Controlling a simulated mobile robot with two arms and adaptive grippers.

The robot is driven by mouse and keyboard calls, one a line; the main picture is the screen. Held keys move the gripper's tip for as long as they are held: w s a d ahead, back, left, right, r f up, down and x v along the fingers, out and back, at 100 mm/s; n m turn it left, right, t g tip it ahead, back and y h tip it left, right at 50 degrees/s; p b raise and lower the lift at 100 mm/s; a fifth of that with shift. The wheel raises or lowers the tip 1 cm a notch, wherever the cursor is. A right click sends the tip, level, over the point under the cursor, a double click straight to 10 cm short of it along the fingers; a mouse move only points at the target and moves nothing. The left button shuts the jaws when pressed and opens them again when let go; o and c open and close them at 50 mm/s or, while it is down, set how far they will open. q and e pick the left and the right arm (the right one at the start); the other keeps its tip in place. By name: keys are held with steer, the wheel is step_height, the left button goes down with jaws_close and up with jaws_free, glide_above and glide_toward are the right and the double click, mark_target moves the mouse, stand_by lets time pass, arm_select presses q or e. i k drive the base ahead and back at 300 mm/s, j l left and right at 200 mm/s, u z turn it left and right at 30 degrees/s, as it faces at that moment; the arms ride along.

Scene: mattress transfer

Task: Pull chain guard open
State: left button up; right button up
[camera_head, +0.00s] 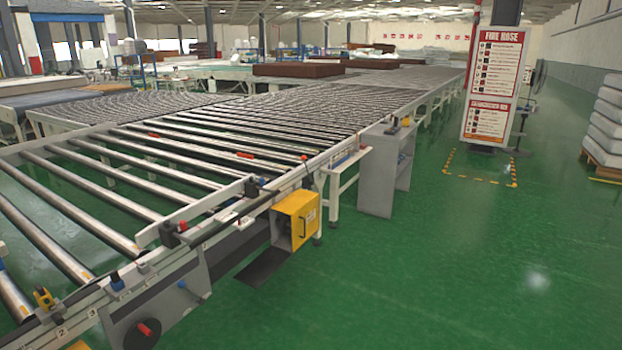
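A yellow box-shaped cover (298,217), which looks like the chain guard, is on the near side of the roller conveyor (195,202). A dark handle shows on its front face, with a small label beside it. Dark parts show at its left side, and a dark flat plate (265,268) lies below and to its left. I cannot tell whether the guard is fully shut. Neither of my grippers is in view.
A grey cabinet (378,178) stands beside the conveyor behind the guard. A fire hose sign (495,85) on a pillar is farther back, with striped floor marking. Stacked white goods (605,120) are at the right. The green floor (430,270) in front is clear.

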mark_target(302, 205)
steer(key=i+l+u, duration=0.15)
steer(key=i+l, duration=1.1)
steer(key=i, duration=0.15)
